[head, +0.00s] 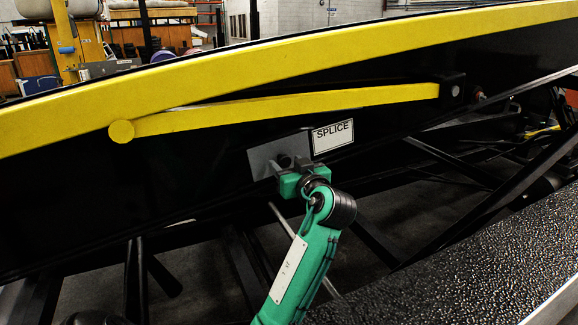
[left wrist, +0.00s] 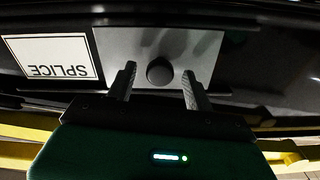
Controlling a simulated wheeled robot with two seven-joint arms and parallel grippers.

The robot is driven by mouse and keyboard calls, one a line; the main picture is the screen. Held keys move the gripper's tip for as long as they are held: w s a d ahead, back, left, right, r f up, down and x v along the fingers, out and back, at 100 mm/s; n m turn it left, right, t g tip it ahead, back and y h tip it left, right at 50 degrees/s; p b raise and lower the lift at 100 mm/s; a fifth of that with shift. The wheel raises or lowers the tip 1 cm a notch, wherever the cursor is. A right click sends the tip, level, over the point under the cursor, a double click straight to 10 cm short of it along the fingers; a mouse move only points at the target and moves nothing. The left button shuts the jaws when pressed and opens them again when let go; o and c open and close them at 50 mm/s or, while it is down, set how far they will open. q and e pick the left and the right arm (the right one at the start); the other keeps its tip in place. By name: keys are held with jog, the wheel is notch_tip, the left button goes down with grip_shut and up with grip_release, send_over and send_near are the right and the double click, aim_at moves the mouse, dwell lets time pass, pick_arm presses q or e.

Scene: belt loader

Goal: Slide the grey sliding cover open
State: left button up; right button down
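The grey sliding cover (head: 263,157) is a flat plate on the black side of the belt loader, left of the white SPLICE label (head: 333,136). In the left wrist view the cover (left wrist: 205,50) has a round dark knob (left wrist: 159,72) near its middle. My left gripper (head: 291,170) is in front of the cover's lower part. In the left wrist view its two fingers (left wrist: 158,88) are apart, one on each side of the knob, with visible gaps. Whether the fingertips reach the knob's depth is unclear. My right gripper is not in view.
A yellow bar (head: 290,105) runs above the cover, below the yellow upper rail (head: 300,58). Dark frame struts (head: 470,215) lie below. A black textured surface (head: 480,265) fills the lower right. The panel left of the cover is bare.

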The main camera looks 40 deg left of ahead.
pick_arm(q)
jog(key=shift+s+d+f, duration=0.1)
jog(key=shift+s+d, duration=0.05)
jog(key=shift+d, duration=0.2)
jog(key=b+v, duration=0.5)
jog(key=v, duration=0.8)
jog(key=shift+d, duration=0.1)
